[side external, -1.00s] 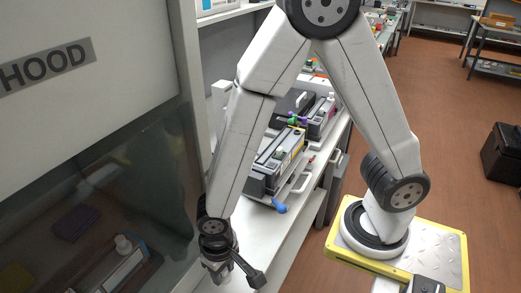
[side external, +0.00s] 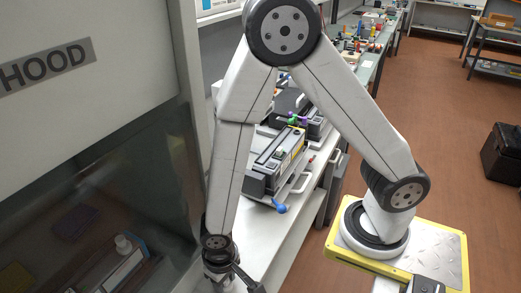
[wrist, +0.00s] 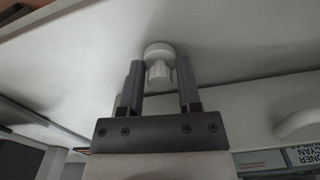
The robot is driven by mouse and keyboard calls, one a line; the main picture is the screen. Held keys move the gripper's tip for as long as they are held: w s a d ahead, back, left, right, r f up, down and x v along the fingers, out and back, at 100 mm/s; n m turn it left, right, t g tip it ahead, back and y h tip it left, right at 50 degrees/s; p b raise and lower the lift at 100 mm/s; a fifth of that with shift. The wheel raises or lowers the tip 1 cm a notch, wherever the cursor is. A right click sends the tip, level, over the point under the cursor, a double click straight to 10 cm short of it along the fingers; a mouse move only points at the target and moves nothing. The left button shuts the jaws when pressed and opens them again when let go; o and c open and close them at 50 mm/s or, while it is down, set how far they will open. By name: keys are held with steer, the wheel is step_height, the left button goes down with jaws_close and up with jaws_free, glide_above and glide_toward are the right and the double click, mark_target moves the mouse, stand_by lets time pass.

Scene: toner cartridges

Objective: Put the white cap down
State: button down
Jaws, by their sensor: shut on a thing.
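The white cap (wrist: 159,56) shows in the wrist view, a rounded head on a narrower ribbed part. My gripper (wrist: 160,82) is shut on it, with one dark finger on each side. The cap is close to a broad white surface (wrist: 240,35); I cannot tell whether it touches it. In the side view my gripper (side external: 222,278) is low over the left end of the white bench (side external: 262,235), partly cut off by the bottom edge, and the cap cannot be made out there.
The hood's dark glass (side external: 95,205) stands close on the left. A white handle (wrist: 300,122) shows in the wrist view. Bare bench lies between gripper and cartridge.

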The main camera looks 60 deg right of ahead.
steer(key=shift+c, duration=1.5)
jaws_free()
steer(key=shift+f, duration=0.1)
step_height(320, 180, up, 12)
stand_by(0.5)
